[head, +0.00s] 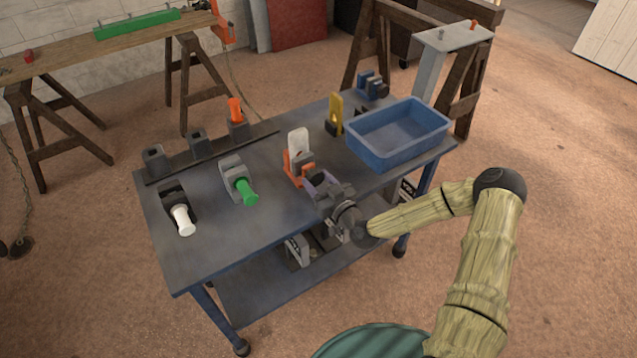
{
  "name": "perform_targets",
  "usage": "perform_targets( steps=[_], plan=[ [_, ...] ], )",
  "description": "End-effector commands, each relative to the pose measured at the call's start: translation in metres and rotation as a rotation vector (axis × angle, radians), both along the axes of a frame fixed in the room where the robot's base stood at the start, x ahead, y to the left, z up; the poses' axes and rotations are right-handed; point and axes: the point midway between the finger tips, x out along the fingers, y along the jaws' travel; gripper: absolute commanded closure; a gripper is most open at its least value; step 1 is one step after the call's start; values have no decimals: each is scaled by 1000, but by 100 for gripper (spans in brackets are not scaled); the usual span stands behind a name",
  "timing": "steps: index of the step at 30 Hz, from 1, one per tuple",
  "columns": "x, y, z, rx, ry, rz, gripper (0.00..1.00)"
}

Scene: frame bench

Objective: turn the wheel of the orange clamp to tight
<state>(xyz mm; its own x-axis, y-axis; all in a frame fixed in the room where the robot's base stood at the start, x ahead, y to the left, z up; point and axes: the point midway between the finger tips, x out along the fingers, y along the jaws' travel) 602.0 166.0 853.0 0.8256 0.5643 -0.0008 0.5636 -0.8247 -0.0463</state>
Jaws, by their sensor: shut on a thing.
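The orange clamp (289,171) stands in the middle of the blue bench (262,222), with an upright white piece (298,142) and a grey block in it. My gripper (317,185) is at the clamp's near right side, low over the bench top, and is shut on the clamp's wheel. The wheel is mostly hidden by my gripper, and a bit of purple shows there. I cannot tell how far the wheel is turned.
A grey clamp with a green cylinder (245,190) and a black one with a white cylinder (183,220) stand to the left. A yellow piece (336,112) and a blue bin (398,133) are to the right.

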Motion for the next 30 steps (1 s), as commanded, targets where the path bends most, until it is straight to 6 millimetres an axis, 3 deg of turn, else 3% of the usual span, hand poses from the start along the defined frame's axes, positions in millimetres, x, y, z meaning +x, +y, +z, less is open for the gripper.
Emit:
perform_targets(
  steps=[15,30],
  plan=[
    [1,-1,0,265,178,-1,75],
    [1,-1,1,304,204,-2,75]
  ],
)
